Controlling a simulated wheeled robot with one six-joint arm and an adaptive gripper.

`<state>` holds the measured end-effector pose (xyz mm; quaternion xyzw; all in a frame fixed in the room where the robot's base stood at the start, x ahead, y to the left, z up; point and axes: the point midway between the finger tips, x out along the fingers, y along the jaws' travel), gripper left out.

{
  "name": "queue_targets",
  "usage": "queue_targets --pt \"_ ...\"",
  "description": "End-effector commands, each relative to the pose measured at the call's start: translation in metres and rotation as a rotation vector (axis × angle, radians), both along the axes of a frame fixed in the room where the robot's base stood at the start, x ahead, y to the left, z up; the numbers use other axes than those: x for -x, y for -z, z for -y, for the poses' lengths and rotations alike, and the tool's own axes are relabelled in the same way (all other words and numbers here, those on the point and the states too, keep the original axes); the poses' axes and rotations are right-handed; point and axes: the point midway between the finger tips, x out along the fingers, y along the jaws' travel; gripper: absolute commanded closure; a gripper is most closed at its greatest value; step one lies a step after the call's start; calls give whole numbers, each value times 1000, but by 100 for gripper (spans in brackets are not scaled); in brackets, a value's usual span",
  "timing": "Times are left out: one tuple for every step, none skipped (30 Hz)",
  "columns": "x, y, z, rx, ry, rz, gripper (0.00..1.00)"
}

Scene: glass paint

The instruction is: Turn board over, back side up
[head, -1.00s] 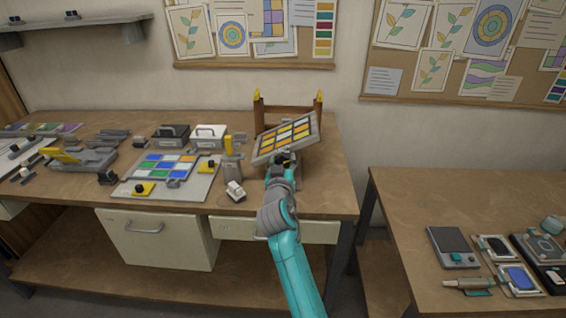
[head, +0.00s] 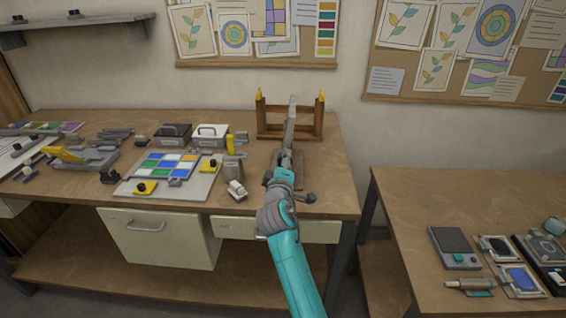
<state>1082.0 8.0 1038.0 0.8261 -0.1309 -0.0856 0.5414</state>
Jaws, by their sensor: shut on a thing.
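The board (head: 291,122) is seen nearly edge-on as a thin grey upright strip, so neither its coloured panel face nor its back shows clearly. My gripper (head: 286,160) is shut on the board's lower near end and holds it raised over the right part of the workbench. The fingertips are small and partly hidden by my arm. Behind the board stands a brown wooden frame (head: 264,131) with yellow-tipped posts; the board overlaps its middle in the picture. I cannot tell whether they touch.
A grey tray (head: 207,187) with coloured glass panes and yellow clamps lies left of my arm. A grey container (head: 233,168) and a small white item (head: 236,189) stand close by. The workbench (head: 335,185) is bare at its right end.

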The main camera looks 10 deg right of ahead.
Motion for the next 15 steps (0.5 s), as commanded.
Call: queue_targets --pt "0 2 0 40 0 -15 100" --pt "0 2 0 67 0 -24 100" --pt "0 2 0 103 0 -36 100" --pt "0 2 0 131 0 -45 100" --pt "0 2 0 157 0 -53 100" --pt "0 2 0 193 0 -65 100" --pt "0 3 0 220 0 -74 100" --pt "0 3 0 248 0 -83 100" --pt "0 3 0 284 0 -95 100" --pt "0 3 0 310 0 -103 100" --pt "0 3 0 338 0 -112 100" --pt "0 4 0 374 0 -124 100" --pt "0 4 0 401 0 -133 100" --pt "0 4 0 428 0 -141 100" --pt "0 4 0 464 0 -153 100"
